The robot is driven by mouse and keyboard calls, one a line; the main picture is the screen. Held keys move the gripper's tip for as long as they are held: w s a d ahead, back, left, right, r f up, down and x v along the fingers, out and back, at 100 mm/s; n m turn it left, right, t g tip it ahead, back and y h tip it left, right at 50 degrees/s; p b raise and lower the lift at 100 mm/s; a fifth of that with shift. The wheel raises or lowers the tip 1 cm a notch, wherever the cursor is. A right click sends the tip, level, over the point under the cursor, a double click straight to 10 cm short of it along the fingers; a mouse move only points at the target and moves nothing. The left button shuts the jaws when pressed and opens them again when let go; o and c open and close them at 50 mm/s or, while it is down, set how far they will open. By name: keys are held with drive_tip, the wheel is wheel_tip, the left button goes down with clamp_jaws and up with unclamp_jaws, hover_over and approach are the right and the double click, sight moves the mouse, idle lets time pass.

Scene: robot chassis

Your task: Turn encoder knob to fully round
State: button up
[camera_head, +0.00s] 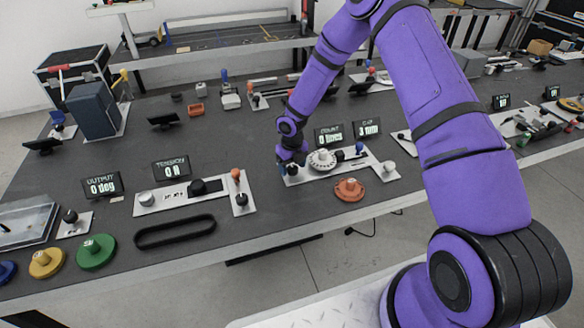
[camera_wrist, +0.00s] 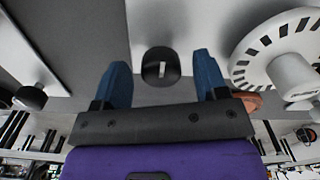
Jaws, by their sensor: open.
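A small black knob (camera_wrist: 160,67) with a white mark on its face sits on a light plate (camera_wrist: 190,20). In the wrist view it lies between the two blue fingertips of my gripper (camera_wrist: 162,62), with a gap on each side. The fingers are apart and hold nothing. A white slotted encoder wheel (camera_wrist: 251,57) with a pale hub is to the right of the knob. In the head view my gripper (camera_head: 288,168) is over the left end of the encoder plate, left of the wheel (camera_head: 322,161); the knob is hidden there.
A display (camera_head: 328,136) behind the plate reads 0 lines, and another (camera_head: 367,128) reads 3 mm. An orange disc (camera_head: 349,189) lies in front. A tension rig (camera_head: 168,196) with a black belt loop (camera_head: 175,232) is to the left. Open bench lies between the rigs.

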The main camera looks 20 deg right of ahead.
drive_tip(key=shift+f, duration=0.5)
drive_tip(key=c, duration=0.9)
drive_tip(key=shift+c, duration=0.2)
drive_tip(key=shift+m, duration=0.3)
